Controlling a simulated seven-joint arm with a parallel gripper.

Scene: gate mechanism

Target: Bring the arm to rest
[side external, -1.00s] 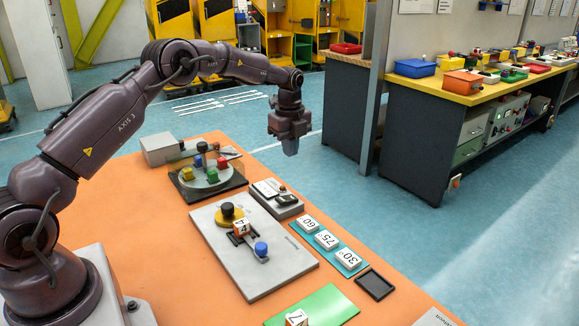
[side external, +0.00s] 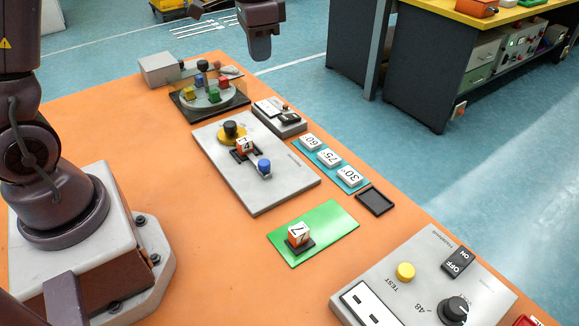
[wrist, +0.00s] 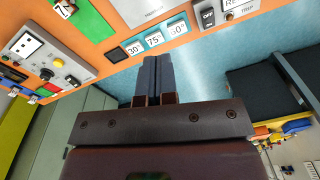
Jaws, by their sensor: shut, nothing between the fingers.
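My gripper (side external: 261,46) hangs in the air near the top of the side view, fingers pointing down, beyond the back edge of the orange table (side external: 120,130). Most of my upper arm is out of frame there. In the wrist view my gripper (wrist: 150,62) has its two dark fingers together with nothing between them. No object touches it. The grey gate plate (side external: 275,190) lies on the table, with a yellow disc with a black knob (side external: 231,131), a cube marked 4 (side external: 244,147) and a blue knob (side external: 264,166).
A round turntable (side external: 225,99) with coloured cubes stands at the back. White number tiles (side external: 330,160), a black tray (side external: 375,201), a green mat (side external: 340,223) with a numbered cube (side external: 298,235) and a grey control panel (side external: 400,275) line the right. The air around my gripper looks clear.

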